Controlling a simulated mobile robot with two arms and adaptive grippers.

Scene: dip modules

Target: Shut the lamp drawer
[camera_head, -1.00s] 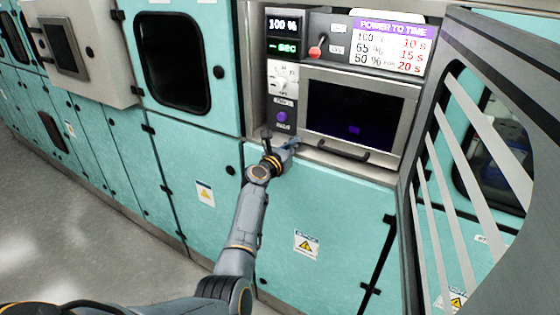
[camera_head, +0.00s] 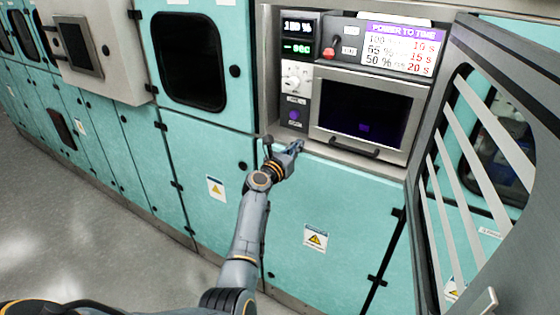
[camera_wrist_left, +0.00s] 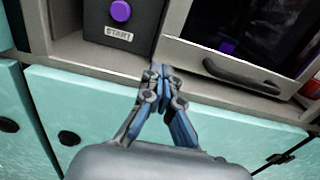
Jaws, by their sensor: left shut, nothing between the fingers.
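The lamp drawer (camera_head: 360,116) has a dark window with a purple glow, a metal frame and a dark bar handle (camera_head: 354,149) along its lower edge. It sits in the recess of the machine with its front looking about level with the control panel, and I cannot tell whether a gap is left. In the left wrist view the drawer front (camera_wrist_left: 235,60) is at the upper right, with its handle (camera_wrist_left: 242,76). My left gripper (camera_head: 298,146) is shut and empty, just below the drawer's lower left corner; its fingertips also show in the left wrist view (camera_wrist_left: 160,70). My right gripper is not seen.
Left of the drawer is a control panel with a purple start button (camera_wrist_left: 120,11), a knob (camera_head: 296,76) and displays. A red switch (camera_head: 329,54) sits above. An open striped door (camera_head: 470,150) stands at right. Teal cabinet panels (camera_head: 340,205) lie below.

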